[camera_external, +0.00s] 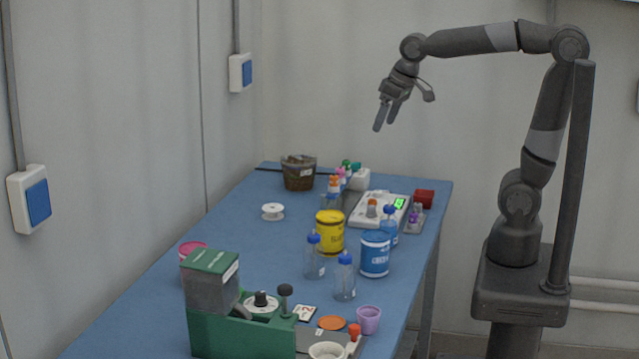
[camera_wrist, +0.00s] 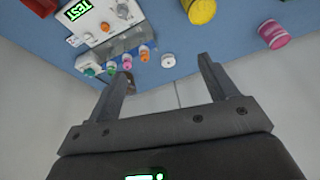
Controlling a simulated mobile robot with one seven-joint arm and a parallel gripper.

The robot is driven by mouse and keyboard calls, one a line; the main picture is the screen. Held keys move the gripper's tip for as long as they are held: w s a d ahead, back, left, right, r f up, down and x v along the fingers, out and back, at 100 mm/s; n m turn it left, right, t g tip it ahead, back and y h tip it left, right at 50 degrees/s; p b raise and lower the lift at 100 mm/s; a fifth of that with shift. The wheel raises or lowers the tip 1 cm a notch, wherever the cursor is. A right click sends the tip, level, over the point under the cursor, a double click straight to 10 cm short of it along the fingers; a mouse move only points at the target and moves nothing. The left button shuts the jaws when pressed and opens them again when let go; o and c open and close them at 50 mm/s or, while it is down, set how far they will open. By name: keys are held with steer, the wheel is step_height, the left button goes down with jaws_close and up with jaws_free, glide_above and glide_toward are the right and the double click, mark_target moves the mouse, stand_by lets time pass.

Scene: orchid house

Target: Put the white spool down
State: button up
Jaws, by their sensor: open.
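The white spool (camera_external: 273,211) lies flat on the blue table (camera_external: 236,240), toward its left side, behind the yellow tub. It also shows in the wrist view as a small white disc (camera_wrist: 168,60), beyond the fingers and apart from them. My gripper (camera_external: 384,116) is raised high above the far right part of the table, well away from the spool. In the wrist view its two fingers (camera_wrist: 164,76) are spread wide apart. Nothing is between them.
A brown pot (camera_external: 298,173) stands at the far end. A yellow tub (camera_external: 330,233), a blue tub (camera_external: 375,254) and blue-capped bottles (camera_external: 314,257) stand mid-table. A white scale (camera_external: 379,208) is at right, a green machine (camera_external: 240,330) in front. Bare table surrounds the spool.

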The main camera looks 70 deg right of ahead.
steer(key=s+f+n, duration=0.1)
steer(key=s+f, duration=0.1)
steer(key=s, duration=0.4)
steer(key=s+a+f+n+t, duration=0.1)
steer(key=s+f, duration=0.1)
steer(key=s, duration=0.5)
steer(key=shift+s+f+t, duration=0.15)
steer(key=shift+f+t, duration=0.15)
steer(key=shift+f, duration=0.1)
